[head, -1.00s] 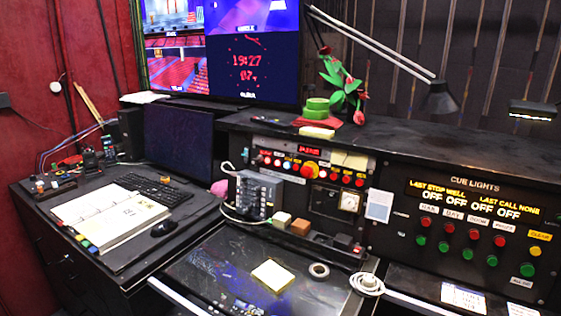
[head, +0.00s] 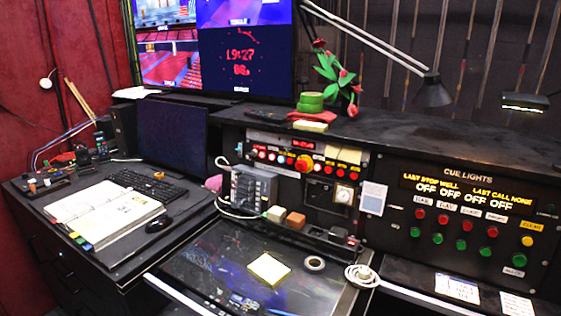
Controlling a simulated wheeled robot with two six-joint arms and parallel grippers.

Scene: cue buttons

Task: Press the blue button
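A black control panel (head: 322,196) stands in the middle, with a row of small buttons (head: 272,156), mostly red, and a larger red knob (head: 304,164). The buttons are too small for me to tell surely whether one of them is blue. The cue lights panel (head: 468,173) on the right has a row of red buttons (head: 443,219) and a row of green ones (head: 438,238), plus a yellow button (head: 527,241). I see no clearly blue button there. Neither of my grippers is in view.
A sloping dark desk top (head: 205,262) with a yellow note pad (head: 269,269) and a tape roll (head: 314,263) lies before the panels. An open binder (head: 105,213) and keyboard (head: 148,186) are left. A lamp (head: 432,92) hangs above the right console.

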